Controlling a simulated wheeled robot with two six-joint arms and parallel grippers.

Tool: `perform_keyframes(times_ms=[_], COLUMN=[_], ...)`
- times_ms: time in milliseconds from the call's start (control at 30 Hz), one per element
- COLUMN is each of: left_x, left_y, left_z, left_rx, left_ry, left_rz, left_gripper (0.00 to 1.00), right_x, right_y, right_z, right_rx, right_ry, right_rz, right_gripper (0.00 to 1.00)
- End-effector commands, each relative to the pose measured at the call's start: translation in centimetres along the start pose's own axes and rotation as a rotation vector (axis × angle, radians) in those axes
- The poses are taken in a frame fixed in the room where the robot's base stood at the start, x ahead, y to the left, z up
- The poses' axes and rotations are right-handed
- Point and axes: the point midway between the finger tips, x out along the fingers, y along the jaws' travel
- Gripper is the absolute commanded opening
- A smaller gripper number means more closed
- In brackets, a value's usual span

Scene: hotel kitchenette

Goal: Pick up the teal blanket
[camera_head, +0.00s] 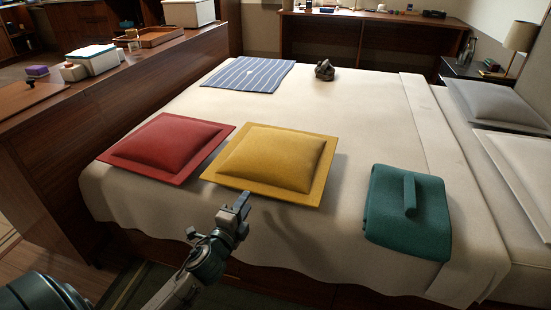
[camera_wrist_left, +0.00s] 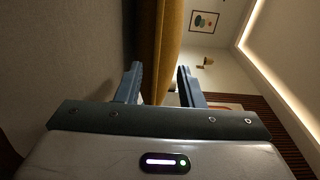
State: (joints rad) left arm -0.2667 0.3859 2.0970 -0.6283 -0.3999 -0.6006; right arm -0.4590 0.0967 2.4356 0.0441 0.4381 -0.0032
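The teal blanket (camera_head: 428,222) lies folded on the near right part of the bed in the head view, with a raised teal strip on top. My left gripper (camera_head: 243,204) is at the near edge of the bed, by the front edge of the yellow cushion and well left of the blanket. In the left wrist view its two fingers (camera_wrist_left: 160,78) stand apart, and the yellow cushion's edge (camera_wrist_left: 164,40) shows in the gap between them. I cannot tell whether they touch it. The blanket does not show in the left wrist view. My right gripper is not in view.
The yellow cushion (camera_head: 272,160) and red cushion (camera_head: 168,146) lie left of the blanket. A blue striped cloth (camera_head: 248,74) and a small dark object (camera_head: 324,70) lie farther back. Grey pillows (camera_head: 500,103) are at the right. The bed's middle (camera_head: 350,115) is clear.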

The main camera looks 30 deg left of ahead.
Motion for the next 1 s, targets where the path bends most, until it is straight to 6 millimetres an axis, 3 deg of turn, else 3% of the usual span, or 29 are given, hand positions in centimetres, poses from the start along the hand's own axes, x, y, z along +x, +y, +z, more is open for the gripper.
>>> perform_keyframes(times_ms=[267,600,900,1000], left_x=[2.3,6.6,7.1,7.0], left_y=[0.1,0.5,0.5,0.5], left_z=[0.0,0.1,0.1,0.1], left_rx=[-0.002,-0.002,-0.001,-0.001], left_ry=[0.0,0.001,0.002,0.001], left_rz=[0.0,0.001,0.002,0.002], left_gripper=[0.35,0.35,0.35,0.17], right_x=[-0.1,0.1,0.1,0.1], right_y=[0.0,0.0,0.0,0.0], right_z=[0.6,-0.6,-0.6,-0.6], right_rx=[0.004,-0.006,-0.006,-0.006], right_ry=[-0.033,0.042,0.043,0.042], right_rz=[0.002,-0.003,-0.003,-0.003], right_gripper=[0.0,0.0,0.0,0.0])
